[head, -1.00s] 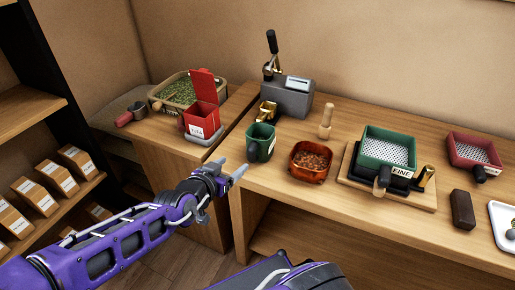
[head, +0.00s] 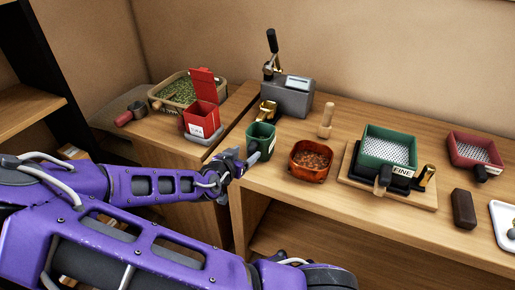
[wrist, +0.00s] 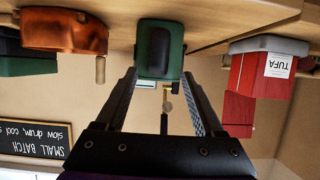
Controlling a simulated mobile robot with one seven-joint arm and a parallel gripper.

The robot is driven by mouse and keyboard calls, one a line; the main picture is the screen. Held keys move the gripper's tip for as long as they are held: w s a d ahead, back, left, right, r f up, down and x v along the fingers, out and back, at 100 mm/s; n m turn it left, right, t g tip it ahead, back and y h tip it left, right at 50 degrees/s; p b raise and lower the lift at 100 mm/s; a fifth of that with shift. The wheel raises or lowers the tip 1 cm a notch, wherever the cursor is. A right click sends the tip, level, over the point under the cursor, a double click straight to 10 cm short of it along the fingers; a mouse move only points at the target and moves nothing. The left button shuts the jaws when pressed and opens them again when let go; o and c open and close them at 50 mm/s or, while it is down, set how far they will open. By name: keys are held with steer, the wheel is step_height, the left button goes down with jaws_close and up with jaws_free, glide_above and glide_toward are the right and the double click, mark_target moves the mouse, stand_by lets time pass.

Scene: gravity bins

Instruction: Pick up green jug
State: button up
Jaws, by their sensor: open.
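The green jug (head: 261,132) stands upright on the wooden counter near its front left corner. Its dark handle faces my gripper. My gripper (head: 247,158) is open and close in front of the jug, partly covering its lower left side in the head view. In the wrist view, which is upside down, the jug (wrist: 173,48) lies ahead between the two fingertips (wrist: 159,75), one at either side of it. I cannot tell whether either finger touches it.
An orange-brown bowl of granules (head: 311,160) stands just right of the jug. A grey device (head: 288,97) with a brass scoop (head: 264,111) is behind it. A red box (head: 202,120) stands on the left counter. A green sieve box (head: 388,147) is further right.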

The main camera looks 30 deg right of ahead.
mark_target(250, 149)
steer(key=shift+x, duration=1.95)
steer(key=shift+d+r, duration=0.1)
steer(key=shift+r, duration=0.05)
steer(key=shift+s, duration=0.1)
jaws_close()
